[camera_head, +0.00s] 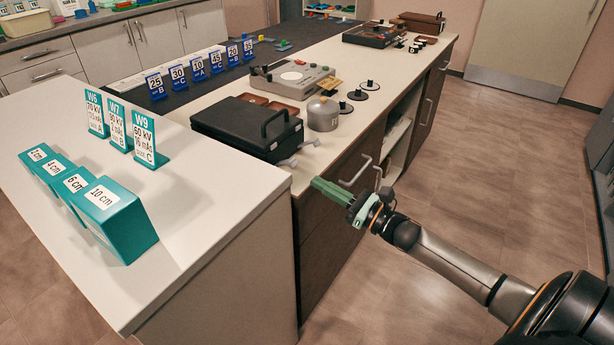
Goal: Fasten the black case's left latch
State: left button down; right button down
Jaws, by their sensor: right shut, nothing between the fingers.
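The black case (235,120) lies with its lid down on the pale counter, its black handle standing up at the right side of the top. Two small grey latches stick out from its near right side: the left one (287,163) is nearer, the other (311,143) farther back. Both look swung outward from the case, though they are small here. My right gripper (328,188), with green fingers, is shut and empty. In the picture it is below and to the right of the left latch, apart from it, beside the counter's front edge. My left gripper is out of view.
A grey metal canister (322,114) stands right of the case, with black knobbed discs (357,94) beyond it. A grey device (290,78) is behind. Teal blocks (115,215) and sign cards (148,142) stand on the white counter at left. Drawer handles (356,172) stick out below the counter edge.

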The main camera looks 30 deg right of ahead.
aim_at(294, 167)
jog(key=shift+x, duration=2.25)
jog(key=shift+a+r, duration=0.1)
jog(key=shift+r+p, duration=0.3)
jog(key=shift+p, duration=0.4)
jog(key=shift+g, duration=0.4)
